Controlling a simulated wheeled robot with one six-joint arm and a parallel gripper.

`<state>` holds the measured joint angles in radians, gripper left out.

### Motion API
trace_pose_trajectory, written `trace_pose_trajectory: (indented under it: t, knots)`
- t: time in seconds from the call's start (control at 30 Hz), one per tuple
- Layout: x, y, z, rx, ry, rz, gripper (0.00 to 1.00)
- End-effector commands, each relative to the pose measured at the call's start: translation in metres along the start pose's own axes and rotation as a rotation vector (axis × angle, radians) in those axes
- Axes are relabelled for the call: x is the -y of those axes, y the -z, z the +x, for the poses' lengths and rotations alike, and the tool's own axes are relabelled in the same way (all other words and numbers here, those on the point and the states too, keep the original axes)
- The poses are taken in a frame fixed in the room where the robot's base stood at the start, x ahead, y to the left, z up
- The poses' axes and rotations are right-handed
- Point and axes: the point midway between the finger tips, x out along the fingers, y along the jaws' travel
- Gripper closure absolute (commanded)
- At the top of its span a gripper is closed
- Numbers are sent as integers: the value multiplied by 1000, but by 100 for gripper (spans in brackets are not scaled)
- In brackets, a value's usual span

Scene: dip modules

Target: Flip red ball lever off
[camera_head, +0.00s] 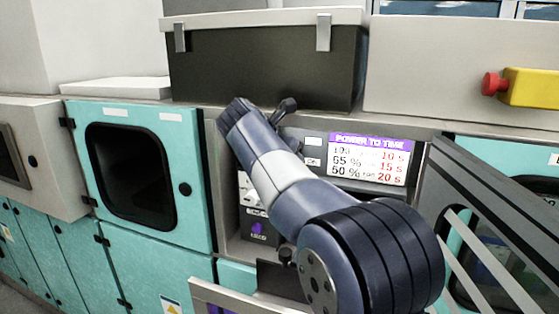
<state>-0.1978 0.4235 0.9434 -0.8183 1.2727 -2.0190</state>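No red ball lever can be made out; my arm covers much of the control panel (251,192) in the middle, where such a lever could be hidden. My arm reaches from the lower right up to the panel, and its wrist is in front of the panel's top left. A small dark part (285,109) juts out beside the wrist and seems to belong to my gripper. The fingers are hidden behind the arm, so I cannot see whether they are open or touch anything.
A display (370,158) reading "POWER TO TIME" is right of my arm. A teal door with a dark window (195,140) is at left. A tilted grey panel (470,200) stands at right. A dark box (265,75) is above. A red button (491,84) sits on a yellow box (530,88).

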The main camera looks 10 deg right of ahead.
Motion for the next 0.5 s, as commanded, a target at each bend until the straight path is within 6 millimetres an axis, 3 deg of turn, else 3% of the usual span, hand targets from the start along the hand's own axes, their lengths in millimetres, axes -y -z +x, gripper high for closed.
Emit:
trace_pose_trajectory:
  t: [0.5]
  knots:
    - [6, -6, 5, -30, 4, -7, 100]
